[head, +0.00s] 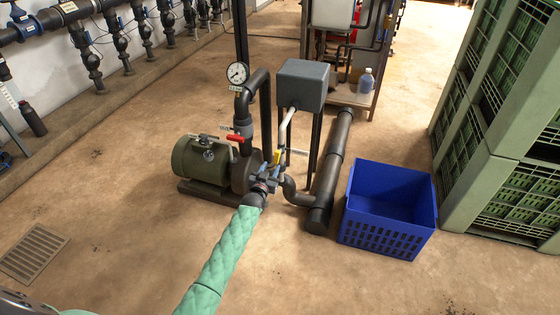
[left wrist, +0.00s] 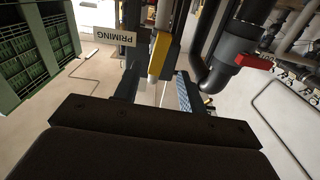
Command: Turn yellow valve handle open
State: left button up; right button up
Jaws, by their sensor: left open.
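The yellow valve handle (head: 277,157) is small and stands by the pump, below the grey box. In the left wrist view the yellow handle (left wrist: 159,55) runs up and down the picture, with a whitish pipe at its lower end. My left gripper (head: 268,175) reaches in at the end of the green-sleeved arm and is open close to the handle. In the left wrist view its two fingers (left wrist: 158,90) stand apart, one on each side of the handle's lower end. I cannot tell whether either finger touches it. My right gripper is not in view.
A red-handled valve (head: 235,138) sits on the dark pipe beside the green pump motor (head: 201,160). A "PRIMING" label (left wrist: 114,32) is by the yellow handle. A blue crate (head: 388,208) stands to the right, with stacked green crates (head: 482,150) beyond. The floor at front is clear.

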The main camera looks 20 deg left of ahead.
aim_at(276, 159)
pick_arm(q)
jog(key=shift+m, duration=0.4)
jog(key=shift+w+d+b, duration=0.2)
jog(key=shift+w+b, duration=0.1)
jog(key=shift+w, duration=3.6)
grip_shut()
